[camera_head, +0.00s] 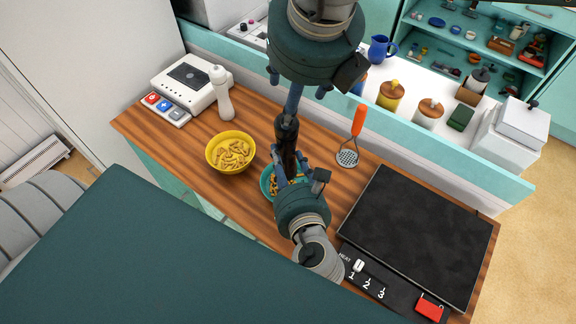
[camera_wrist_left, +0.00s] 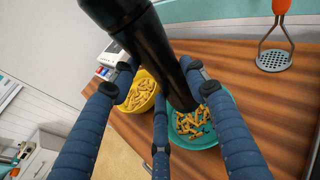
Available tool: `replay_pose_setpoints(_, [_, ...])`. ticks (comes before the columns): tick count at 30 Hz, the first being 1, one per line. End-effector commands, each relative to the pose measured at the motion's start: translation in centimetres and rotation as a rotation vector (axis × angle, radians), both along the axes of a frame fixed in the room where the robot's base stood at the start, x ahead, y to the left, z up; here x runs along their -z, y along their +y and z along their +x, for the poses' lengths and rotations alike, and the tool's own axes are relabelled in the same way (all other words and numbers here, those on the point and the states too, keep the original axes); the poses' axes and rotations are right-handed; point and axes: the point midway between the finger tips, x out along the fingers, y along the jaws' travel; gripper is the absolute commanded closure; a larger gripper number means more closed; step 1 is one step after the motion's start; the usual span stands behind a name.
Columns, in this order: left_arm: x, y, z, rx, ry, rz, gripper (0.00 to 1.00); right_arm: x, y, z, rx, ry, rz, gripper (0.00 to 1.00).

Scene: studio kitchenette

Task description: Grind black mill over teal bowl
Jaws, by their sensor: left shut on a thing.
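The black mill (camera_head: 287,133) stands roughly upright, slightly tilted, over the teal bowl (camera_head: 265,184). My left gripper (camera_head: 289,165) is shut around the mill's body. In the left wrist view its blue fingers surround the mill (camera_wrist_left: 155,45), whose lower end hangs over the teal bowl (camera_wrist_left: 212,133). The bowl holds pasta pieces and is partly hidden by my left gripper. My right gripper (camera_head: 294,98) reaches down from above at the mill's top end. Its wrist hides much of its fingers, so its grip is unclear.
A yellow bowl (camera_head: 218,136) of pasta stands left of the teal bowl. An orange-handled masher (camera_head: 357,125) lies to the right. A black hob (camera_head: 415,235) fills the right end of the counter. A white bottle (camera_head: 221,95) and a white appliance (camera_head: 183,82) stand at the left end.

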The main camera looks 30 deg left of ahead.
Motion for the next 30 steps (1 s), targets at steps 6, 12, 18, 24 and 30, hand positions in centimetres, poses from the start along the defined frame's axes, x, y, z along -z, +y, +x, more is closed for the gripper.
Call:
replay_pose_setpoints(6, [-0.10,0.01,0.03,0.000,-0.002,0.001,0.92,0.01,0.00,-0.01,-0.001,0.000,0.000,0.40])
replay_pose_setpoints(12, [-0.09,0.01,0.03,0.000,-0.002,0.001,0.92,0.03,0.04,-0.06,-0.122,-0.028,-0.031,0.40])
replay_pose_setpoints(18, [-0.09,0.01,0.03,0.000,-0.002,0.001,0.92,0.05,0.09,-0.15,-0.492,-0.121,-0.127,0.40])
replay_pose_setpoints(24, [-0.10,0.01,0.03,0.000,-0.002,0.001,0.92,0.05,0.09,-0.17,-0.930,-0.240,-0.235,0.40])
replay_pose_setpoints(30, [-0.10,0.01,0.03,0.000,-0.002,0.001,0.92,0.05,0.01,-0.05,-1.363,-0.369,-0.338,0.40])
